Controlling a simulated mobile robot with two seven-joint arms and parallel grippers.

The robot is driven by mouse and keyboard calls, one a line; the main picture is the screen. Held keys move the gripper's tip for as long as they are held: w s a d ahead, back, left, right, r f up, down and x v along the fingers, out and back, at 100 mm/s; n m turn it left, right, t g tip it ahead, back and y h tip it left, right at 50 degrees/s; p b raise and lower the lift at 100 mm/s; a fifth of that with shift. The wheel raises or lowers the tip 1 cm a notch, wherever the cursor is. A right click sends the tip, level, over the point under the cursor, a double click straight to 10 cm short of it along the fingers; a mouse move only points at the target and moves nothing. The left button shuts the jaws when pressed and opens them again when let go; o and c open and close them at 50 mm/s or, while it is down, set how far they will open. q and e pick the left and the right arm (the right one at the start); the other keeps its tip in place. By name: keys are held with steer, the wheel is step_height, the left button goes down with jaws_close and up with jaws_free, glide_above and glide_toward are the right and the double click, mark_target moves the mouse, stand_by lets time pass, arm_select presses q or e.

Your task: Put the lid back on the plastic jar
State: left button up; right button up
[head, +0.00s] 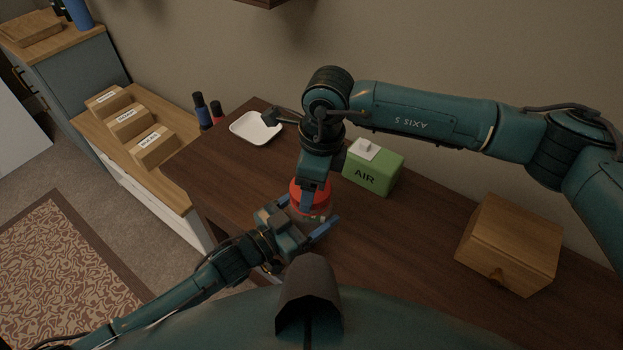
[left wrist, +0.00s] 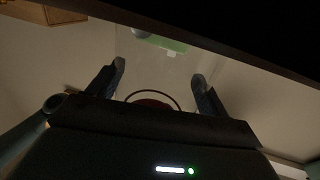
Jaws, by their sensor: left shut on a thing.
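The red lid (head: 322,192) is at the top of the clear plastic jar (head: 314,217); I cannot tell whether it rests on the rim or is just above it. My left gripper (head: 304,216) is shut on the jar, which is mostly hidden in the head view. In the left wrist view the clear jar (left wrist: 155,70) shows faintly between the fingers of my left gripper (left wrist: 158,76). My right gripper (head: 309,200) points down at the lid, with one blue finger over its near side. Its other finger is hidden, so its grip is unclear.
A green box marked AIR (head: 374,174) with a white switch plate on top stands right of the jar. A white dish (head: 256,128) is behind left. A wooden box (head: 509,243) is on the right. The dark table (head: 400,240) is clear between.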

steer(key=shift+f, duration=0.55)
